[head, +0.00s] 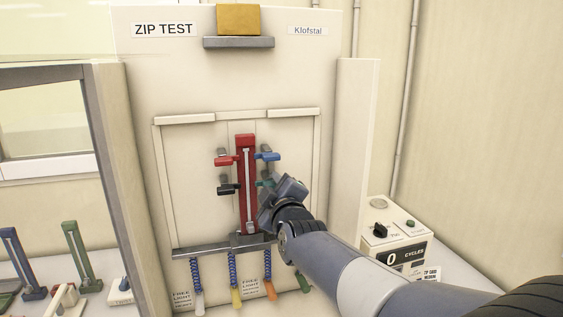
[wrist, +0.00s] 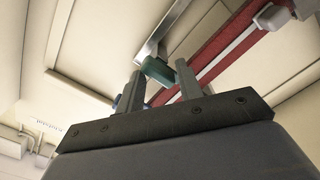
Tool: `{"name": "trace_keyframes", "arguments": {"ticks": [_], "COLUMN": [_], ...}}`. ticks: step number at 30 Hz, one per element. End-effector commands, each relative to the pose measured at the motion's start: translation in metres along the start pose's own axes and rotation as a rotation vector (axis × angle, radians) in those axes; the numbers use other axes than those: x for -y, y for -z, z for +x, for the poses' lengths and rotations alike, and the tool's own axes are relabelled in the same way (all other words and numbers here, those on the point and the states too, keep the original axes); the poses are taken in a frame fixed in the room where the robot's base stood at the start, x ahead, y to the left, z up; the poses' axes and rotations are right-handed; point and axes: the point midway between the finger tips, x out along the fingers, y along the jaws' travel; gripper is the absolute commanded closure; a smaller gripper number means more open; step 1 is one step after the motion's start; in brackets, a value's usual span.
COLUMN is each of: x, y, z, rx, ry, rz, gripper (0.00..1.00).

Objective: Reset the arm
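My gripper (head: 290,188) is in front of the test panel, at the lower right of the red zip holder (head: 245,150). In the wrist view its two fingers (wrist: 159,72) stand apart, so it looks open. A teal clamp handle (wrist: 157,70) shows between and just beyond the fingertips; whether they touch it is unclear. In the head view the teal clamp (head: 265,182) is partly hidden by my gripper. A blue clamp (head: 267,156) is above it. A red clamp (head: 224,160) and a black clamp (head: 229,189) are on the left side of the holder.
A grey bar (head: 205,250) with several coloured hanging springs crosses below the panel. A grey shelf (head: 239,43) with a yellow block (head: 238,20) is above. A cycle counter box (head: 398,240) stands at the right. Coloured stands (head: 80,255) are at the left.

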Motion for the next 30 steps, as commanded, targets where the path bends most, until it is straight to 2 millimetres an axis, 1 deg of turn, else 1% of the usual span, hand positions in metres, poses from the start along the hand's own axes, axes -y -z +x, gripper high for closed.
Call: {"name": "trace_keyframes", "arguments": {"ticks": [24, 30], "x": [-0.0017, -0.0023], "y": [-0.0019, -0.0023], "z": [-0.0002, -0.0001], "rx": [-0.002, -0.002], "ry": [-0.002, -0.002], "rz": [0.708, 0.857], "gripper": [0.65, 0.65]}}
